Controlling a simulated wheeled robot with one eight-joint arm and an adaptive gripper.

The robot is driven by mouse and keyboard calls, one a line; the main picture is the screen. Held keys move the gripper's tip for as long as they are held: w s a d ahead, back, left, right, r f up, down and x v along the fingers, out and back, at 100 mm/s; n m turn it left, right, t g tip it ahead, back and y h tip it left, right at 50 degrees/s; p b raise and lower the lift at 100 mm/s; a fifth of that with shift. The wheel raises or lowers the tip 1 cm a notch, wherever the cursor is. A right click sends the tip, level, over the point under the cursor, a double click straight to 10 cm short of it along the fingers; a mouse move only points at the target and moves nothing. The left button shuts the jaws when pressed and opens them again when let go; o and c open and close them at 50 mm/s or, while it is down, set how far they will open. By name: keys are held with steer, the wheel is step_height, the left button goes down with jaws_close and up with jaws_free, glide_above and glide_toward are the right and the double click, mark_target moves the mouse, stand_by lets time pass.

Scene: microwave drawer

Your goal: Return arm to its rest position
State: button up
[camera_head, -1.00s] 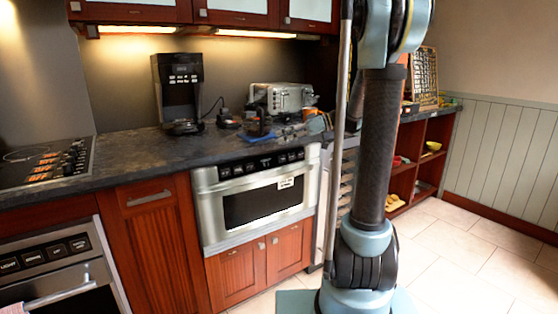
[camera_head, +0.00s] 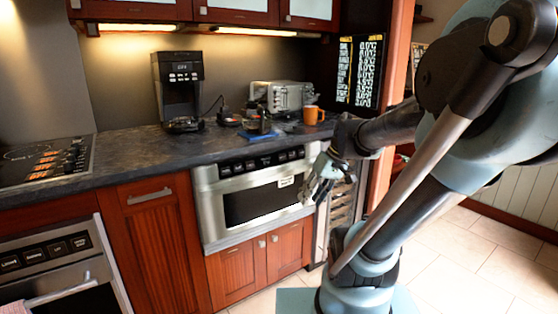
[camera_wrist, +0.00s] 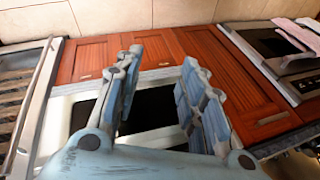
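My gripper (camera_head: 322,180) hangs in front of the right end of the microwave drawer (camera_head: 212,215), apart from it as far as I can tell. In the wrist view, its two fingers (camera_wrist: 158,78) are spread wide with nothing between them. My arm is bent at the right of the head view, with its elbow high and its forearm reaching left to the gripper. The microwave drawer looks shut, with a dark window and a small label on its front. It also shows in the wrist view (camera_wrist: 62,110), partly hidden behind the fingers.
The dark counter (camera_head: 120,160) runs above the drawer. On it stand a coffee maker (camera_head: 179,90), a toaster (camera_head: 285,96), an orange mug (camera_head: 314,115) and a blue item (camera_head: 258,135). A wine cooler (camera_head: 342,215) is right of the microwave. Tiled floor (camera_head: 460,265) is open at right.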

steer(key=s+d+f+m+t+h, duration=0.1)
steer(key=s+d+f+m+h, duration=0.2)
steer(key=s+d+f, duration=0.4)
steer(key=shift+s+d+f+m+h, duration=0.15)
steer(key=shift+s+d+m+h, duration=0.2)
steer(key=shift+d+h, duration=0.45)
steer(key=shift+w, duration=0.1)
steer(key=shift+w+f, duration=0.2)
steer(key=shift+w, duration=0.2)
